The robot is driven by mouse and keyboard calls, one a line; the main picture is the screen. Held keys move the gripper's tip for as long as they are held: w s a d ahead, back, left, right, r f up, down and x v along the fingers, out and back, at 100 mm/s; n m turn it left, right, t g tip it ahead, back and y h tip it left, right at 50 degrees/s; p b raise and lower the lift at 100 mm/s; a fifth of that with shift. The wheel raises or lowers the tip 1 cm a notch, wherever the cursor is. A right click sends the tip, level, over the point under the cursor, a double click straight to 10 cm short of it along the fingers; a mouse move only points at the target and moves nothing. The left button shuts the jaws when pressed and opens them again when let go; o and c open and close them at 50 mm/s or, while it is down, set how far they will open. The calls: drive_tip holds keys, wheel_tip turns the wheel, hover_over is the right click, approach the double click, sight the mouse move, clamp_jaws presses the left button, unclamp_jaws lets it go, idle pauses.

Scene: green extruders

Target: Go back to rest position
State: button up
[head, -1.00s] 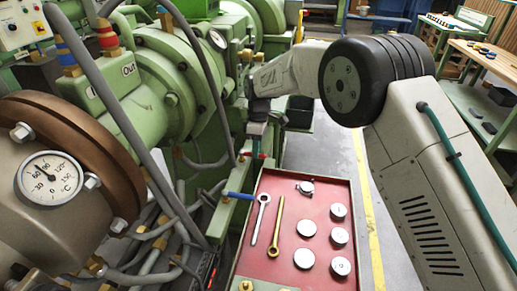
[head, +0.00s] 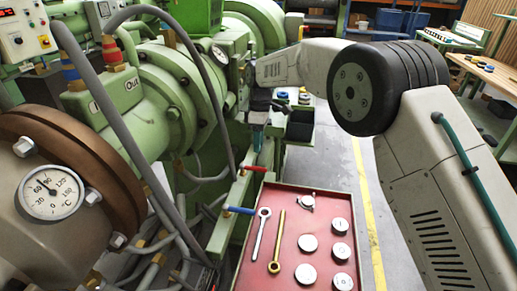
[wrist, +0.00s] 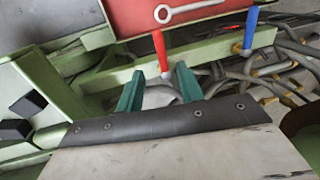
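My gripper (wrist: 158,88) shows two teal fingers in the wrist view, spread apart with nothing between them. In the head view my gripper (head: 257,138) hangs at the end of my arm, beside the green machine and above the handles. A red handle (wrist: 161,50) stands on a green bar beyond the fingers, apart from them; it also shows in the head view (head: 253,168). A blue handle (wrist: 250,32) is on the same bar, to the right; it also shows in the head view (head: 239,210).
A red tray (head: 322,255) holds two wrenches and several round metal discs at bottom centre. A dial gauge (head: 50,192) sits on the machine at left. Grey hoses run below the bar. The floor with a yellow line (head: 366,205) is clear to the right.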

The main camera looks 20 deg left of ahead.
sight(264, 170)
idle(0.3)
drive_tip(key=s+d+f+m, duration=0.2)
drive_tip(key=m, duration=0.1)
drive_tip(key=shift+s+d+f+g+h, duration=0.3)
drive_tip(key=shift+f+h, duration=0.1)
drive_tip(key=s+d+r+m, duration=0.3)
drive_tip(key=s+d+r, duration=0.2)
drive_tip(key=d, duration=0.4)
drive_tip(key=s+d+r+m, duration=0.4)
drive_tip(key=s+d+r, duration=0.1)
drive_tip(key=d, duration=0.5)
drive_tip(key=s+d+r+m, duration=0.3)
drive_tip(key=s+d+r, duration=0.3)
drive_tip(key=d, duration=0.3)
drive_tip(key=s+d+r+m+t, duration=0.1)
drive_tip(key=s+d+m+t, duration=0.1)
drive_tip(key=s+d, duration=0.6)
drive_tip(key=s+d+r+m+t+y, duration=0.1)
drive_tip(key=s+d+m, duration=0.3)
drive_tip(key=s+d, duration=0.4)
drive_tip(key=shift+s+d+r+t, duration=0.25)
drive_tip(key=shift+s+r+t, duration=0.35)
drive_tip(key=shift+s, duration=1.6)
